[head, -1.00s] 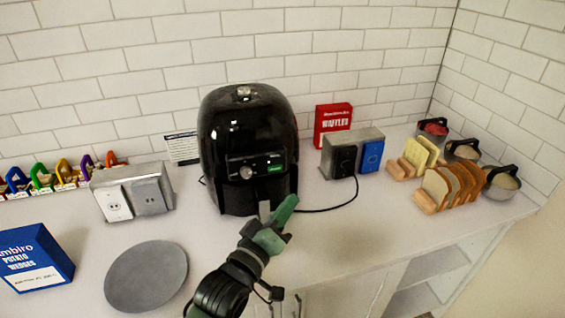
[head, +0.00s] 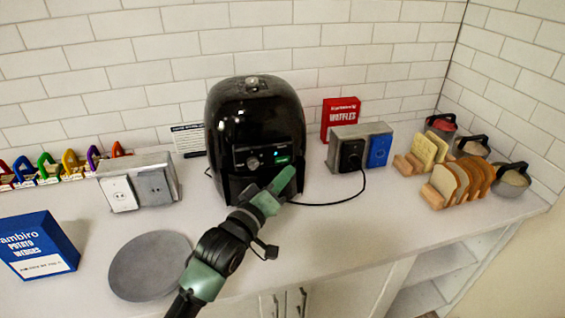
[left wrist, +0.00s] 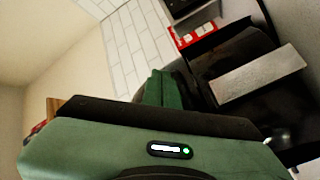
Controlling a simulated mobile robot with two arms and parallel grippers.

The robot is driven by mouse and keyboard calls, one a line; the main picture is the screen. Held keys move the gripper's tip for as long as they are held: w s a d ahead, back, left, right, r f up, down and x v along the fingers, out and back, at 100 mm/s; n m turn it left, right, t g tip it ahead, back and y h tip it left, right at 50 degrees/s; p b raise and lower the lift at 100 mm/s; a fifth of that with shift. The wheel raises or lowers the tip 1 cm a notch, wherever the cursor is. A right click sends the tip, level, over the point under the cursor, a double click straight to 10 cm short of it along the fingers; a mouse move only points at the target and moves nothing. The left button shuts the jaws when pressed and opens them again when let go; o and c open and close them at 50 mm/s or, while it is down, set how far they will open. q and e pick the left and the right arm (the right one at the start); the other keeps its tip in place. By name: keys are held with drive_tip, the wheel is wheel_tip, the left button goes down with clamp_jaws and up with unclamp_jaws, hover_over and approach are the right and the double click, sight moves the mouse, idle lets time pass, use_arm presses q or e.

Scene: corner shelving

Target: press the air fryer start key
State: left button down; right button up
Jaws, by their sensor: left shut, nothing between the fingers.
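The black air fryer (head: 255,115) stands against the tiled wall, plugged in by a black cord. Its front panel has a round knob (head: 253,163) and, to the right, a green label (head: 283,159) with a small cyan light above it. My left gripper (head: 285,181) is shut and empty, its tips just below the label on the fryer's front. I cannot tell whether they touch it. In the left wrist view the green fingers (left wrist: 160,88) are together, beside the fryer's black body and its silver handle (left wrist: 258,75). The start key itself is too small to make out. My right gripper is not in view.
A grey plate (head: 150,266), a blue potato wedges box (head: 38,245) and an outlet block (head: 140,182) are at left. A red waffles box (head: 340,116), a second outlet block (head: 362,147) and toast racks (head: 460,182) are at right.

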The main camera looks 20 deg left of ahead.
sight(282, 160)
use_arm(q)
drive_tip(key=shift+w+a, duration=0.45)
drive_tip(key=shift+w, duration=0.1)
idle(0.7)
idle(0.9)
drive_tip(key=shift+w+r, duration=0.1)
drive_tip(key=shift+w, duration=0.05)
drive_tip(key=shift+w+a, duration=0.2)
